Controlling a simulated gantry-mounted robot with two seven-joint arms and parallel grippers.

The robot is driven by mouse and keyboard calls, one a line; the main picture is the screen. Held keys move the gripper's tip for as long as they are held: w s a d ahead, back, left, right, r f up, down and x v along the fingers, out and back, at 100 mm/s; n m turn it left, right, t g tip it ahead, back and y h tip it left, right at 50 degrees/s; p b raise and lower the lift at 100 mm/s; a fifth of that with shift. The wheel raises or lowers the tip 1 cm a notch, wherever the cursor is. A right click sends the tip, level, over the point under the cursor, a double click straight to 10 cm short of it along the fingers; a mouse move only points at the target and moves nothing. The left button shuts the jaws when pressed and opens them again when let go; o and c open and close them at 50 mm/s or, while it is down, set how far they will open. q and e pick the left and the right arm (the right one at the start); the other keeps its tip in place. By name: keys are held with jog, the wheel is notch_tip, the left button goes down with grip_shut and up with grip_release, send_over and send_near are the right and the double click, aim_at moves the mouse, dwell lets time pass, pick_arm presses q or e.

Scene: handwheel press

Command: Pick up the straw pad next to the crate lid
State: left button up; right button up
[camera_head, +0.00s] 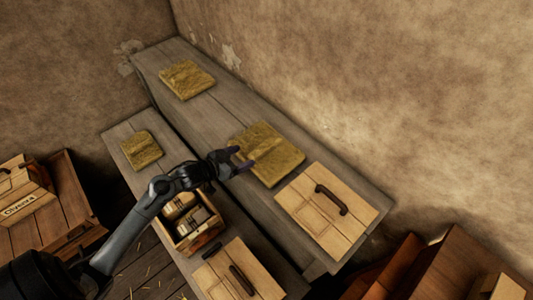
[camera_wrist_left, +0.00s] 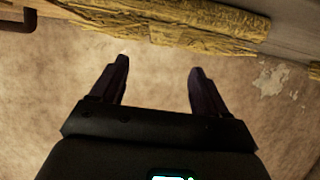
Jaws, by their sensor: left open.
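The straw pad (camera_head: 275,152) is a flat yellow-brown square on the grey bench. It lies directly beside the pale wooden crate lid (camera_head: 305,222), which has a dark handle. My left gripper (camera_head: 243,157) is open and empty at the pad's left edge, with its fingertips overlapping the pad in the head view. I cannot tell whether they touch it. In the left wrist view the open fingers (camera_wrist_left: 160,68) point toward the wall, and straw (camera_wrist_left: 205,25) runs along the top of the picture. My right gripper is not in view.
Other straw pads lie at the bench's far end (camera_head: 187,79) and on the lower step (camera_head: 141,150). An open crate (camera_head: 192,246) with packed items stands below my left forearm. A second lid (camera_head: 222,282) lies at the front. The wall (camera_head: 370,90) rises behind the bench.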

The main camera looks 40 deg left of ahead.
aim_at(266, 145)
pick_arm(q)
jog(key=x, duration=1)
jog(key=shift+w+r, duration=0.2)
jog(key=shift+w, duration=0.1)
jog(key=c, duration=1.3)
jog(key=shift+r, duration=0.1)
